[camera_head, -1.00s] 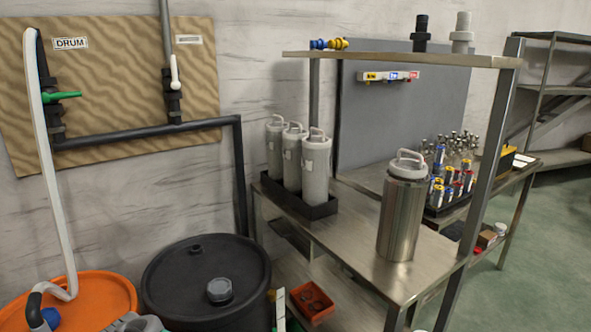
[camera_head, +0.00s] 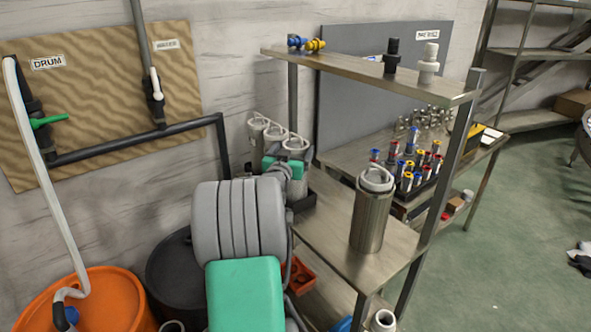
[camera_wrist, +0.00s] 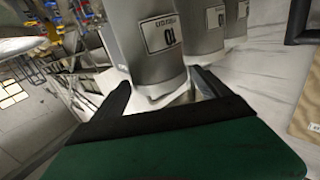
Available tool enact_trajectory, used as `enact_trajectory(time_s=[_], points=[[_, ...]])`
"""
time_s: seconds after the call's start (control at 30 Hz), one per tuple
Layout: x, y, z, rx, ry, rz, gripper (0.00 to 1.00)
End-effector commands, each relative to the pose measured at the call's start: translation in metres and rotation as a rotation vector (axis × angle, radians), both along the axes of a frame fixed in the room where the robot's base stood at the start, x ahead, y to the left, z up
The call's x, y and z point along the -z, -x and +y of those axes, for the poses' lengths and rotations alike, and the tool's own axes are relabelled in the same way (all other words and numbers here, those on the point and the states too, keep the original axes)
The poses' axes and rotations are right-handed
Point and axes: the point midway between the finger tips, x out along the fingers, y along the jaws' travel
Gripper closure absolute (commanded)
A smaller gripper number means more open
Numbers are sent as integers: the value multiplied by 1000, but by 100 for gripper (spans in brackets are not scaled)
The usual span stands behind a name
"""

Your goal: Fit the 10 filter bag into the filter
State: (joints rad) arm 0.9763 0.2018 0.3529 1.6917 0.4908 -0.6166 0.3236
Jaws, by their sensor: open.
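The filter is a steel cylinder (camera_head: 371,222) standing upright on the metal bench, with a pale piece with a loop handle (camera_head: 376,178) in its open top. Three grey filter bags with white loop handles stand in a row at the back left of the bench; one is the rear bag (camera_head: 257,128). In the wrist view, the nearest bag has a label reading 10 (camera_wrist: 164,33), upside down. My gripper (camera_wrist: 160,80) is open, with its fingers on either side of that bag's handle end (camera_wrist: 160,98). In the head view my gripper (camera_head: 286,164) partly hides the nearest bag.
A shelf (camera_head: 365,72) overhangs the bench, with a post at the right. A rack of coloured-cap vials (camera_head: 410,175) stands behind the filter. An orange drum (camera_head: 115,300) and a black drum (camera_head: 165,265) stand at the left. Bench space between bags and filter looks clear.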

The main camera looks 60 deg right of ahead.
Motion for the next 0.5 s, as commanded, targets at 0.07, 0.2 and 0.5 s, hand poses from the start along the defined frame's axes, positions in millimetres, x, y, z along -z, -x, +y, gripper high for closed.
enact_trajectory(time_s=[0.07, 0.2, 0.5], points=[[-4, -1, -16, 2, -3, 2, 13], [-2, -5, -32, 0, -1, 0, 13], [-1, -6, -33, -2, -1, 0, 20]])
